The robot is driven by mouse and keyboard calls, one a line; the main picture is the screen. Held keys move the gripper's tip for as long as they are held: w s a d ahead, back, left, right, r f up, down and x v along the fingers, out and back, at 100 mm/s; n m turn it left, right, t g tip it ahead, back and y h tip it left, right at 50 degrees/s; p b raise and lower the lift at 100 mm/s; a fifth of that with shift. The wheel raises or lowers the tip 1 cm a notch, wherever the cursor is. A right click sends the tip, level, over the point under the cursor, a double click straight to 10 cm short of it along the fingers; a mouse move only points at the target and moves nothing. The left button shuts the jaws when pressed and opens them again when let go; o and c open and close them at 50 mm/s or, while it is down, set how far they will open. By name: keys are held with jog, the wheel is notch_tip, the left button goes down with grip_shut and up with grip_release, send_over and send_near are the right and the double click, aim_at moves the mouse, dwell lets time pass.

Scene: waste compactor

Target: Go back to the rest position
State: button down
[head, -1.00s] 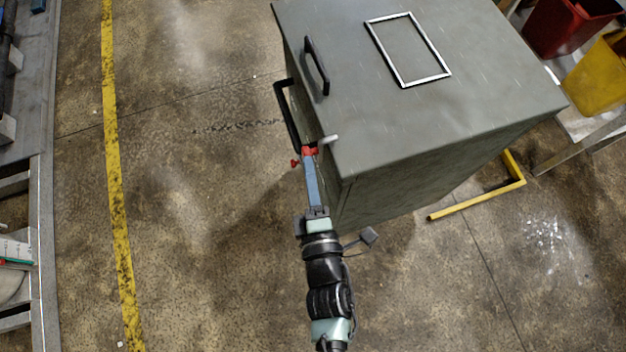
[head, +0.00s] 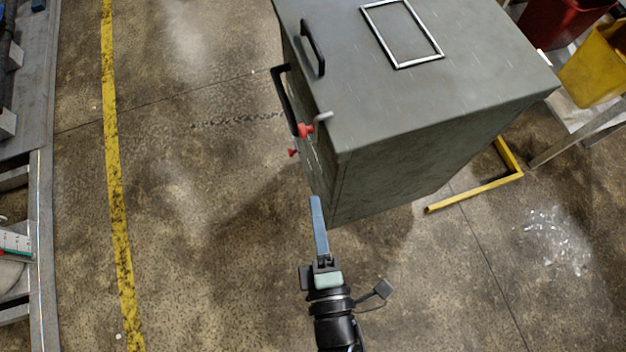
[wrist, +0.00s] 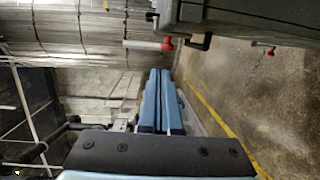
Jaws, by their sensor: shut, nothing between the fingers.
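My gripper (head: 316,202) has long blue fingers and is shut and empty. In the head view it is in front of the near left corner of the grey-green compactor (head: 450,100), apart from the red-tipped lever (head: 305,130) on its left side. In the wrist view the closed fingers (wrist: 160,80) lie side by side. There the red knob (wrist: 168,44) on its pale rod and the dark compactor edge (wrist: 235,18) show beyond and above the fingertips.
A black bar handle (head: 285,100) sticks out from the compactor's left side. A yellow floor rail (head: 475,190) is to its right. Red (head: 560,22) and yellow (head: 597,72) bins stand at the upper right. The floor left of my arm is clear up to the yellow line (head: 117,200).

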jog(key=shift+s, duration=0.25)
jog(key=shift+s, duration=0.1)
dwell(0.4)
jog(key=w+d+r+m+t+h, duration=0.15)
jog(key=w+r+m, duration=0.35)
jog(key=r, duration=0.5)
jog(key=w+r+m+t+h, duration=0.1)
jog(key=w+r+m+t, duration=0.15)
jog(key=w+r, duration=0.55)
jog(key=w+r+m+t+h, duration=0.2)
jog(key=w+r+m, duration=0.2)
jog(key=r, duration=0.8)
jog(key=s+a+r+m+t+y, duration=0.1)
jog(key=s+r+m+t, duration=0.1)
jog(key=r, duration=1.2)
jog(key=s+a+r+m+t+y, duration=0.1)
jog(key=s+r+m, duration=0.4)
jog(key=r, duration=0.9)
jog(key=shift+s+a+r+m+t, duration=0.2)
jog(key=shift+m+t, duration=0.35)
jog(key=shift+t, duration=0.15)
